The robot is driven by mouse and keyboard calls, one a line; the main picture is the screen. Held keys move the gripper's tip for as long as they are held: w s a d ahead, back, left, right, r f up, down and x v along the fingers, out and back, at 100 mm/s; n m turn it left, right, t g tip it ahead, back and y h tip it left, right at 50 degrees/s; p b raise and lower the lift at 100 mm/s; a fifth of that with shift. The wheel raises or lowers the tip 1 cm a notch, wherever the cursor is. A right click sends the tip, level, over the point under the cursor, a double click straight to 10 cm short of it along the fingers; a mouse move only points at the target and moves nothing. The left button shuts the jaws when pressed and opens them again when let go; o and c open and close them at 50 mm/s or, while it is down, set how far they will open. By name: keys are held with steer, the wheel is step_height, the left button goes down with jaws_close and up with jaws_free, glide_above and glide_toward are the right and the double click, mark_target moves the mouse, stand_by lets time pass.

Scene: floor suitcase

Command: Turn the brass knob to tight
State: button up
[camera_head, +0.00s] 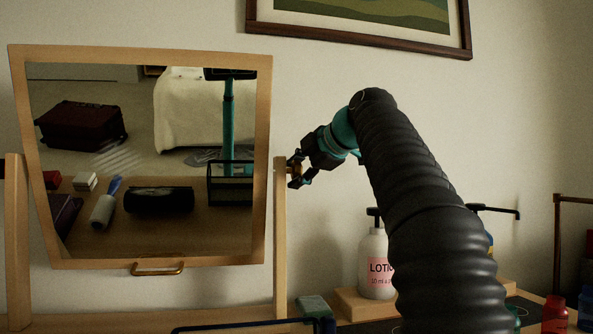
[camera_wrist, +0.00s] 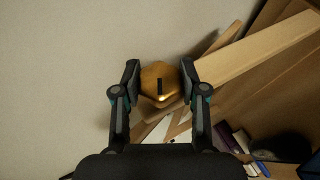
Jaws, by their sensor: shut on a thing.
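The brass knob (camera_wrist: 160,97) sits between my fingers in the wrist view. It is gold, with angled sides and a dark mark that runs upright in the picture. My gripper (camera_wrist: 160,80) is shut on the knob, one finger on each side. In the head view my gripper (camera_head: 297,171) is at the right post (camera_head: 281,235) of the mirror stand, and the knob is mostly hidden by the fingers. The wooden-framed mirror (camera_head: 263,130) hangs between the two posts, its frame slightly askew in the picture.
A lotion bottle (camera_head: 374,262) stands on a wooden block right of the post, partly behind my arm. A green block (camera_head: 313,307) lies near the post's foot. Small red bottles (camera_head: 555,313) stand at far right. A framed picture (camera_head: 360,45) hangs above.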

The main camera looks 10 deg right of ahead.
steer(key=shift+f+g, duration=0.1)
steer(key=shift+g, duration=0.3)
stand_by(0.3)
steer(key=o, duration=1.1)
steer(key=shift+o, duration=0.2)
steer(key=v, duration=1.2)
steer(key=shift+a, duration=0.1)
